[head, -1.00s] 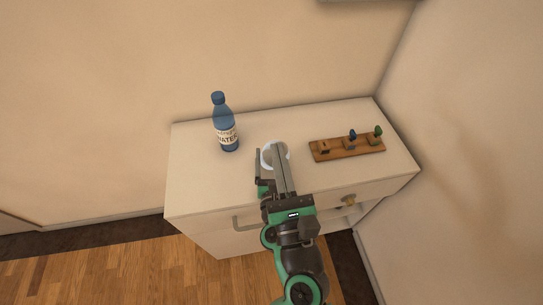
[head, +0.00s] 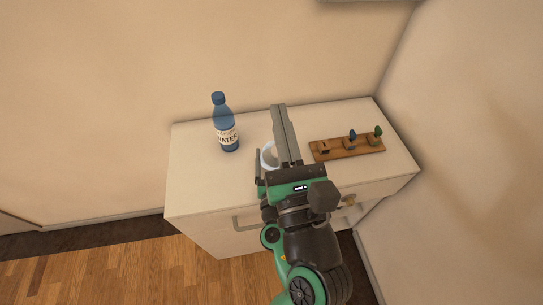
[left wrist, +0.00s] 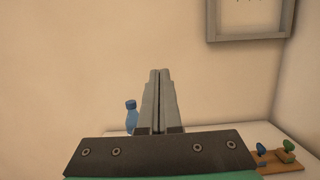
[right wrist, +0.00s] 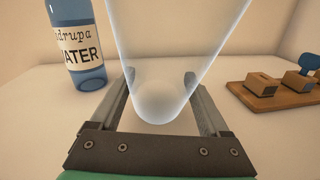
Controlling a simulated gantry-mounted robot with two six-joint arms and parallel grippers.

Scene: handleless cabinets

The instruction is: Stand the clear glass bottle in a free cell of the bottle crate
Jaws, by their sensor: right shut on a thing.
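A clear, pale vessel (right wrist: 168,55) tapers to a rounded lower end between the fingers of my right gripper (right wrist: 158,78), which is shut on it. I cannot tell whether it is the clear glass bottle. In the head view its pale round rim (head: 266,156) shows, partly hidden by my left arm, which also covers most of my right gripper. My left gripper (head: 279,107) is shut and empty, above the cabinet top; its fingers lie together in the left wrist view (left wrist: 158,75). No bottle crate is in view.
A blue bottle labelled WATER (head: 225,124) stands upright at the back left of the cabinet top (head: 190,185). A wooden board (head: 325,154) with blue and green pieces lies at the right. Walls stand behind and to the right. The front left top is clear.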

